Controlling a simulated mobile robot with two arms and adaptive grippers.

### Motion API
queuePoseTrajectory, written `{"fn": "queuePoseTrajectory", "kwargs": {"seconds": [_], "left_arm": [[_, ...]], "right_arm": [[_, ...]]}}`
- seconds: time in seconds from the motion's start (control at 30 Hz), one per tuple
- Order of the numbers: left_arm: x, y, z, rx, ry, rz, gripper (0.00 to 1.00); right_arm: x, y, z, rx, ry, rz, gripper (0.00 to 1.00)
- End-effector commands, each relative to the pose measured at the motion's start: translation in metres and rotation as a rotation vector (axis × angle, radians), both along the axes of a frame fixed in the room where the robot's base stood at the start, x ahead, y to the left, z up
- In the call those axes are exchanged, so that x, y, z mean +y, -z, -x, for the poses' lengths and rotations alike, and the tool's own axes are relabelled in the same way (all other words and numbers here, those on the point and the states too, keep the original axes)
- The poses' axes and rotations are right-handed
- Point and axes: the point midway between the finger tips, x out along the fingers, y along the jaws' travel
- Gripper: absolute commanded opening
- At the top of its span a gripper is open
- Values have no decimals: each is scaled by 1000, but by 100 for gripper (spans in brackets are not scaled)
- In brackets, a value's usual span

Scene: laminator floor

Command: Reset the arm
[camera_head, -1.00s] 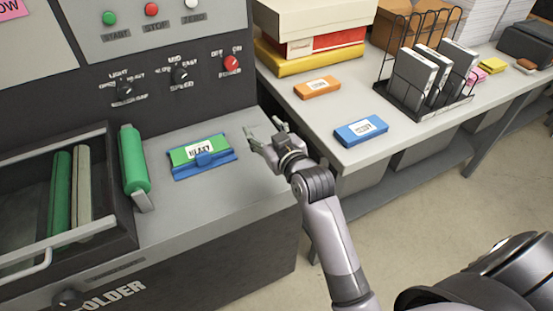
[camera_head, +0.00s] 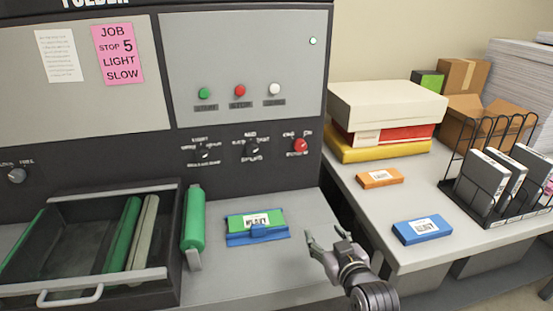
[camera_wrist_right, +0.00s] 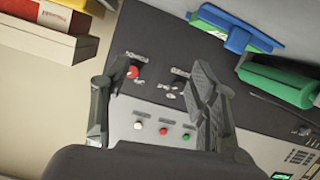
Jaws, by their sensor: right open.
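My right gripper (camera_head: 326,240) is open and empty, over the right end of the grey machine ledge (camera_head: 305,212). It is to the right of a green cartridge with a white label (camera_head: 268,219) in a blue holder (camera_head: 255,237), apart from it. In the right wrist view the open fingers (camera_wrist_right: 160,78) have nothing between them; the machine panel shows beyond. My left gripper is out of view.
A green roller (camera_head: 193,220) stands left of the cartridge, beside an open drawer (camera_head: 85,277). The right table holds an orange box (camera_head: 380,178), a blue box (camera_head: 422,230), stacked boxes (camera_head: 388,108) and a wire rack (camera_head: 495,180).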

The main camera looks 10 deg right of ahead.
Motion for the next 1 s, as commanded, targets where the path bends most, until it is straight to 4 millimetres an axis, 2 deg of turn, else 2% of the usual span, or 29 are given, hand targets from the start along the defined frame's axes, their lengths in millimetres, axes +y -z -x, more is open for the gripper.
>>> {"fn": "queuePoseTrajectory", "kwargs": {"seconds": [0.07, 0.17, 0.3, 0.4, 0.6, 0.8, 0.83, 1.0], "left_arm": [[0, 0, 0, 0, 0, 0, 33], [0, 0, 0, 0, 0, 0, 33], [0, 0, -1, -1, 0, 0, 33], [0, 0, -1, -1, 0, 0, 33], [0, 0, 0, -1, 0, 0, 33], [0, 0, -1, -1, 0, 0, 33], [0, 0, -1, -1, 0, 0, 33], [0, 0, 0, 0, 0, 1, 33]], "right_arm": [[1, 12, 11, 44, -6, 2, 54], [5, 43, 43, 174, -18, 4, 54], [10, 93, 114, 428, -28, 3, 54], [11, 115, 157, 569, -24, 4, 54], [11, 139, 228, 784, -11, 12, 54], [8, 149, 290, 962, 9, 24, 54], [7, 150, 300, 989, 13, 27, 54], [9, 192, 287, 1003, 13, 26, 54]]}}
